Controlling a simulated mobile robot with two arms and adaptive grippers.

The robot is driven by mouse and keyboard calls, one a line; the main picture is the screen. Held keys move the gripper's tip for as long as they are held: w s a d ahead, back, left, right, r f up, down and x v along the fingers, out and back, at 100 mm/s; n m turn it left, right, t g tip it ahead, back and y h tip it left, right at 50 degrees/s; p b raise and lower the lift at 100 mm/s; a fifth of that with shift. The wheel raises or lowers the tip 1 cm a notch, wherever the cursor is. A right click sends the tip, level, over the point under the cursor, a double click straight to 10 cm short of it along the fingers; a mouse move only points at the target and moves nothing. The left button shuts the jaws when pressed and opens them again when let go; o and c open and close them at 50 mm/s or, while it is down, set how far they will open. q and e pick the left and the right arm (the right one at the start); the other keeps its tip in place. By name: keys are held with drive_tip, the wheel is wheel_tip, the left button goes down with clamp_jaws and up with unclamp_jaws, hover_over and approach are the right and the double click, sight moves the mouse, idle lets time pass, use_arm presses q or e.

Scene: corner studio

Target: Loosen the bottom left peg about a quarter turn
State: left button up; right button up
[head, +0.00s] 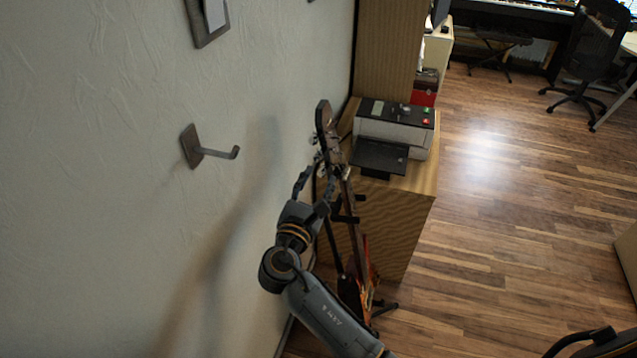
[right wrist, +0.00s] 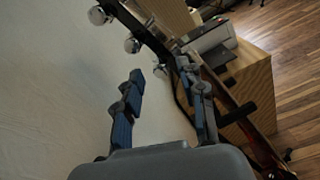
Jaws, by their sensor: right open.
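A guitar stands upright on a stand by the wall, its dark headstock (head: 324,117) at the top and its orange-red body (head: 367,268) low down. In the right wrist view the headstock edge (right wrist: 143,28) carries several silver tuning pegs along its left side. The lowest visible one, the bottom left peg (right wrist: 160,71), lies between the fingertips of my right gripper (right wrist: 162,74). The fingers are apart, with a visible gap on the left; contact on the right side I cannot tell. In the head view my right gripper (head: 315,184) is just left of the neck. My left gripper is not in view.
A wooden cabinet (head: 400,215) with a printer (head: 394,130) on top stands close behind the guitar. The textured wall (head: 90,230) is close on the left, with a hook (head: 210,150). Open wooden floor (head: 500,200) lies to the right.

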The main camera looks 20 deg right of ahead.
drive_tip(key=shift+w+d, duration=0.3)
drive_tip(key=shift+w, duration=0.15)
clamp_jaws()
drive_tip(key=shift+f+m+b, duration=0.1)
drive_tip(key=shift+m+b, duration=0.3)
drive_tip(key=shift+m, duration=0.4)
